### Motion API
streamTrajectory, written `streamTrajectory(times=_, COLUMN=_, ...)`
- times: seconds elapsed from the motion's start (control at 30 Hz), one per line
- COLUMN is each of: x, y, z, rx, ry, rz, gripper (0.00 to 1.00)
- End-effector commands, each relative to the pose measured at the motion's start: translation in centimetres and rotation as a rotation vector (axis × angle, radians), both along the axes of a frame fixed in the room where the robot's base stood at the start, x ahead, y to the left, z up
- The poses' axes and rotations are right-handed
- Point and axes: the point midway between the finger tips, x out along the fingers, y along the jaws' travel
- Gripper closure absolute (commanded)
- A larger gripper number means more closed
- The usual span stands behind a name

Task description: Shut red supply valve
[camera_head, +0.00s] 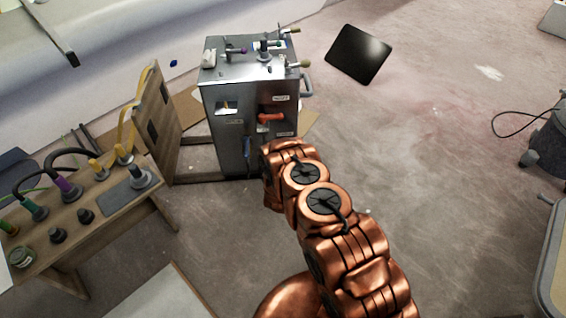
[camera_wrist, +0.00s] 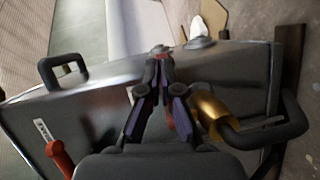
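A grey metal cabinet (camera_head: 225,125) stands at the upper middle of the head view. A red valve handle (camera_head: 268,117) lies roughly level on its front face, close to white labels. In the wrist view a red handle (camera_wrist: 60,157) shows at the lower left beside a white label. My gripper (camera_wrist: 160,58) is in the middle of the wrist view, with its fingers converging and the tips together or nearly so. A little red shows between the fingers; I cannot tell what it belongs to. In the head view my arm hides the gripper, near the cabinet front.
A brass fitting (camera_wrist: 212,108) with a dark curved part is close right of my fingers. A black handle (camera_wrist: 63,70) is at the left. A wooden bench (camera_head: 125,205) with fittings stands left, beside a wooden panel (camera_head: 155,125). The floor (camera_head: 430,150) to the right is mostly clear.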

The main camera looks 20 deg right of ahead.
Motion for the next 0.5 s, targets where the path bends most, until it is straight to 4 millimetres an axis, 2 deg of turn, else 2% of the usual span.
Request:
streamTrajectory(times=0.23, x=-2.7, y=0.2, z=0.7, rx=0.001, ry=0.009, rz=-0.005, gripper=1.0)
streamTrajectory(times=0.5, x=-6.7, y=-2.1, z=1.4, rx=0.001, ry=0.009, rz=0.002, gripper=1.0)
